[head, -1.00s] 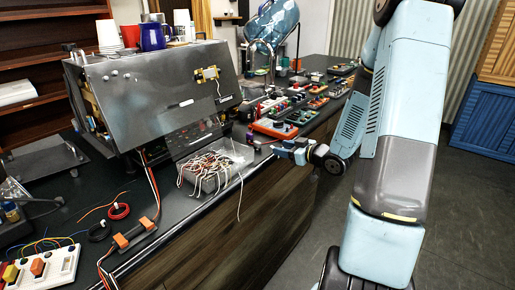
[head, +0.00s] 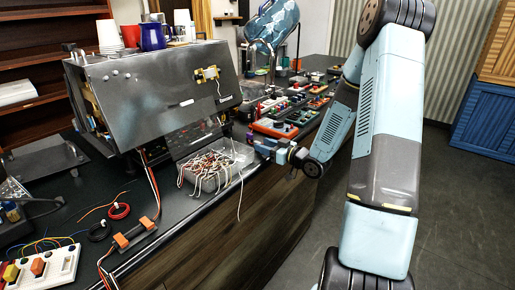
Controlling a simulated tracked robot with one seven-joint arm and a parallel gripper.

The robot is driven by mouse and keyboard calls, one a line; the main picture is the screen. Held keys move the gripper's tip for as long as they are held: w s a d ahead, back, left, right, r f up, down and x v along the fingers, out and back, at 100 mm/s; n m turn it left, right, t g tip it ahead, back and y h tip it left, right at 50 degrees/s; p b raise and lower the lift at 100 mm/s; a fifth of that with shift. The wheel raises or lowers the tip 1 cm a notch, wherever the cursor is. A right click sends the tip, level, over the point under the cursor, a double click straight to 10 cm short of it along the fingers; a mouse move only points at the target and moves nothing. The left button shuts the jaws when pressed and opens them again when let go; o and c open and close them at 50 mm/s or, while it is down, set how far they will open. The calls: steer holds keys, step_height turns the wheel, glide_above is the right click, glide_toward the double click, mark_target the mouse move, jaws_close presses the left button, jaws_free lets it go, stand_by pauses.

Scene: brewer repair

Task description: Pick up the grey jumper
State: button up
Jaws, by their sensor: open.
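A grey jumper cannot be singled out at this size. A clear tray (head: 222,180) on the dark counter holds a tangle of white, red and other thin wires (head: 208,162), with one pale wire hanging over its front edge. My gripper (head: 257,143) is open just right of the tray, above the counter's front edge, pointing left. It looks apart from the wires, and its fingertips are small and hard to make out.
The large open brewer (head: 150,95) stands behind and left of the tray, with cups on top. Red and green part trays (head: 275,128) lie behind my gripper. Loose wire coils (head: 118,211) and a terminal board (head: 48,268) lie front left.

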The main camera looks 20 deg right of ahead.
steer(key=shift+a+r+x, duration=0.15)
steer(key=shift+x, duration=1.2)
steer(key=shift+a+r+x, duration=0.1)
steer(key=shift+r+x, duration=0.05)
steer(key=shift+x, duration=1.2)
steer(key=shift+s, duration=0.2)
jaws_close()
